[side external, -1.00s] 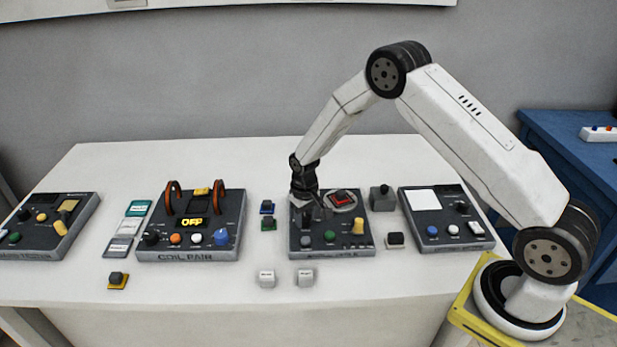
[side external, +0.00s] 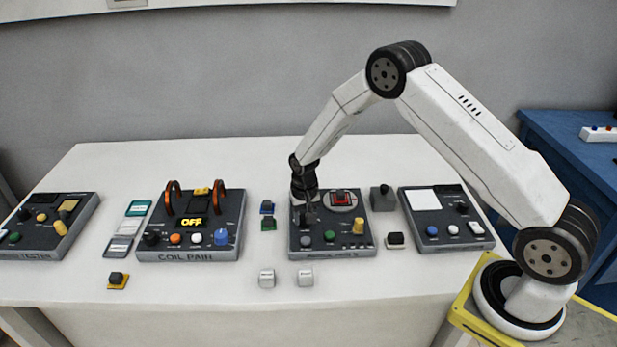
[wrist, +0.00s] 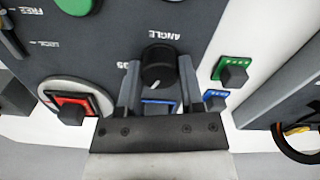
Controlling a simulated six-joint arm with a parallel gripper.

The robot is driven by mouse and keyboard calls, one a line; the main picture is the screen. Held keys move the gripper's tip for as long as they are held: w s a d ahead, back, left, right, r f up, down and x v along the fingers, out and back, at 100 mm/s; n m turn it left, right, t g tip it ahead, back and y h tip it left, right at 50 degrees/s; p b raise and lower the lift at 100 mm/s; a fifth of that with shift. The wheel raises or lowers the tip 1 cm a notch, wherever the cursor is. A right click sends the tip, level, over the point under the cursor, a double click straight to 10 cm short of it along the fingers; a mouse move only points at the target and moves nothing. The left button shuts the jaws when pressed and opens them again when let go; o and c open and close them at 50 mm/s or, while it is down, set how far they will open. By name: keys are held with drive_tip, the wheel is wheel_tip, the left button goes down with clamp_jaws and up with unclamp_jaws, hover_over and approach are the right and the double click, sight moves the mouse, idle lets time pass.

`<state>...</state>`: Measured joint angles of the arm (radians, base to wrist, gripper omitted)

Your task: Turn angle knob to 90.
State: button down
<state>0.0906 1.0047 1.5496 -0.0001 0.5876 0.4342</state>
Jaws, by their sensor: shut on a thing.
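The angle knob (wrist: 158,68) is black and round with a white pointer mark, next to the printed word ANGLE in the wrist view. The mark points toward the bottom of that view, leaning slightly left. My gripper (wrist: 158,88) has its fingers on either side of the knob and is shut on it. In the side view my gripper (side external: 306,218) reaches down to the left part of the dark panel (side external: 330,250) and hides the knob. A round light disc on this panel carries a red-framed black piece (side external: 342,198), also visible in the wrist view (wrist: 72,108).
Green (side external: 330,236) and grey (side external: 305,242) buttons and a yellow knob (side external: 358,227) sit along the panel's front. Blue (side external: 267,207) and green (side external: 268,224) small blocks lie just left. The COIL PAIR panel (side external: 188,256) stands further left, another panel (side external: 440,242) right.

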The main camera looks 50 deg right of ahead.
drive_tip(key=shift+c, duration=1.1)
unclamp_jaws()
drive_tip(key=shift+r, duration=0.1)
drive_tip(key=shift+r, duration=3.8)
drive_tip(key=shift+r, duration=0.1)
drive_tip(key=shift+s+a+r, duration=0.2)
drive_tip(key=shift+s+r, duration=0.25)
drive_tip(key=s+a+r+n+t, duration=0.1)
drive_tip(key=s+a+r+n, duration=0.1)
drive_tip(key=s, duration=0.8)
drive_tip(key=s+a+r+n+t, duration=0.1)
drive_tip(key=s+r+n, duration=0.3)
drive_tip(key=s, duration=0.6)
wheel_tip(320, 180, up, 2)
drive_tip(key=shift+s+a+r+t, duration=0.25)
drive_tip(key=shift+a+t, duration=0.05)
drive_tip(key=shift+a, duration=0.25)
